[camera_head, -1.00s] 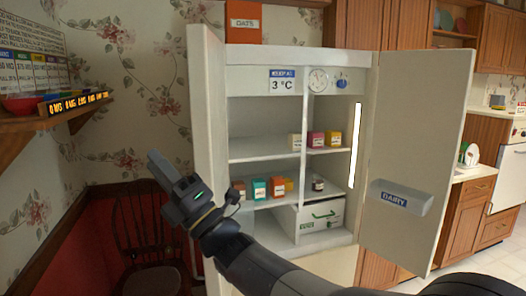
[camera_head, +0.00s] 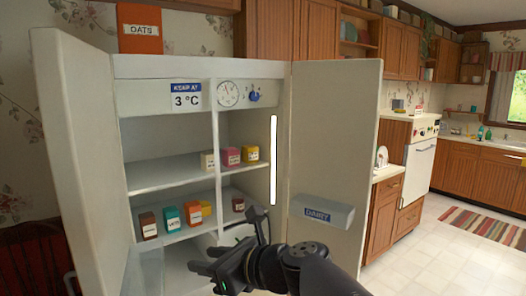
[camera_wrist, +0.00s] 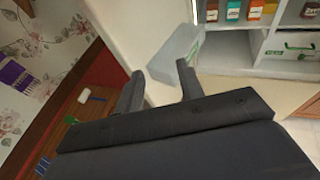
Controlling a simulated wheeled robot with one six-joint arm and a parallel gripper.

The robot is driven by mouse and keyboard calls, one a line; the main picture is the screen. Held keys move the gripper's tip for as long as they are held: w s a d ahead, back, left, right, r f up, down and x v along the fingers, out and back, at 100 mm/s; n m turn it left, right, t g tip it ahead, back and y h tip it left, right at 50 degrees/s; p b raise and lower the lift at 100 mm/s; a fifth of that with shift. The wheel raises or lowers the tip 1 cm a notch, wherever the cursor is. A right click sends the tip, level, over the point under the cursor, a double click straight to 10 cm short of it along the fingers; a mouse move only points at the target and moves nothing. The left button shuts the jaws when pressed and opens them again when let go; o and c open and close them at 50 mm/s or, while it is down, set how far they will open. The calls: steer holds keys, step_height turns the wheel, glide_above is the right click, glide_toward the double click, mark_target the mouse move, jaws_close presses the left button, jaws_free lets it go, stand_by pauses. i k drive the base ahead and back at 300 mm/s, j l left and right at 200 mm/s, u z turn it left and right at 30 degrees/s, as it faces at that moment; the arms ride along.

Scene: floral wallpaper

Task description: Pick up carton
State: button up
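Several small cartons stand on the shelves of an open white fridge. On the lower shelf are a brown one (camera_head: 148,226), a teal one (camera_head: 171,219), an orange one (camera_head: 194,214) and a dark red one (camera_head: 238,204). My gripper (camera_head: 208,268) is low in front of the fridge, apart from the cartons. In the wrist view its fingers (camera_wrist: 160,88) are spread with nothing between them. A white box with green markings (camera_wrist: 290,50) shows there below the cartons.
Both fridge doors stand open, the left (camera_head: 78,165) and the right (camera_head: 335,150). A grey dairy bin (camera_head: 321,211) juts from the right door. An orange oats box (camera_head: 139,29) sits on top. Open tiled floor (camera_head: 450,250) lies at the right.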

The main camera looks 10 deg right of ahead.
mark_target(250, 152)
steer(key=i+z, duration=0.15)
steer(key=i, duration=0.4)
steer(key=i+z, duration=0.2)
steer(key=i, duration=0.35)
steer(key=i+j+z, duration=0.15)
steer(key=i, duration=0.4)
steer(key=i+j+z, duration=0.2)
steer(key=i, duration=0.3)
steer(key=i+j, duration=0.35)
steer(key=i+l+z, duration=0.05)
